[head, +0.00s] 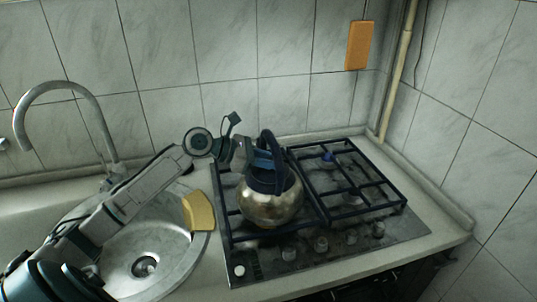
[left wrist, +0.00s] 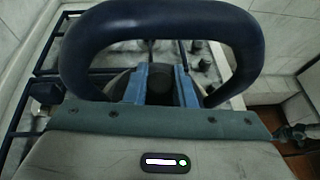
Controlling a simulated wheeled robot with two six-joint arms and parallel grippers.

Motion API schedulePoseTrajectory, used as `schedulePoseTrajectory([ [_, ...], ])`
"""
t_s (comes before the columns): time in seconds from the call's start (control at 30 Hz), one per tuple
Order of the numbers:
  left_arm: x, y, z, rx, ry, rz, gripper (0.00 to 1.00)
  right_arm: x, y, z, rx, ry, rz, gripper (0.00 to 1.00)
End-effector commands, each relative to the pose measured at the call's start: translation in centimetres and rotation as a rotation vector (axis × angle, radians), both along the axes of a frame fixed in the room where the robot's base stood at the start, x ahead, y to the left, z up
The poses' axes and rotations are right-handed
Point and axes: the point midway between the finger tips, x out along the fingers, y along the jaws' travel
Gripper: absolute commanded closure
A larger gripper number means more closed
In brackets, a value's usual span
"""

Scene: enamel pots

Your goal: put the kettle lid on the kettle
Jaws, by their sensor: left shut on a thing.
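The kettle (head: 270,208) has a rounded, worn metal body and stands upright on the left part of the gas hob. Its thick dark blue handle (left wrist: 160,18) arches over the top in the left wrist view. My left gripper (head: 264,160) reaches in from the left, at the top of the kettle under the handle. Its two blue fingers are shut on the dark round knob of the kettle lid (left wrist: 160,84). The lid is mostly hidden by the fingers and gripper body, and I cannot tell whether it sits flush on the kettle.
The hob (head: 330,245) has dark grates and a row of knobs along its front. The right grate (head: 358,203) is empty. A round sink (head: 120,250) with a yellow sponge (head: 198,211) lies to the left. An orange board (head: 358,45) hangs on the tiled wall.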

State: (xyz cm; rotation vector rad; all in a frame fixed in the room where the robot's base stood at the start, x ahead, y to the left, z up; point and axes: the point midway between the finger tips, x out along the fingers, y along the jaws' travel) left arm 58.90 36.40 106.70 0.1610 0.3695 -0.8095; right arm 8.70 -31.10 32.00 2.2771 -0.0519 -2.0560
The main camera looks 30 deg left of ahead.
Motion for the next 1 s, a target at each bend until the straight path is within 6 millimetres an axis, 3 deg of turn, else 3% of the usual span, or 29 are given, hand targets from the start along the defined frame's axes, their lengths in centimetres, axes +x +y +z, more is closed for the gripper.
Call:
schedulePoseTrajectory([
  [0.3,0.0,0.0,-0.1,-0.001,-0.001,0.0,0.97,0.0,0.0,0.1,0.0,0.0,0.0,0.69],
  [0.33,0.0,0.0,-0.1,-0.001,-0.001,0.0,0.75,0.0,0.0,0.1,0.0,0.0,0.0,0.69],
  [0.47,0.0,0.0,-0.1,-0.001,-0.001,0.0,0.52,0.0,0.0,0.1,0.0,0.0,0.0,0.69],
  [1.0,-0.9,1.1,0.2,0.005,0.001,0.001,0.52,0.0,0.0,-0.4,0.0,0.001,0.0,0.69],
])
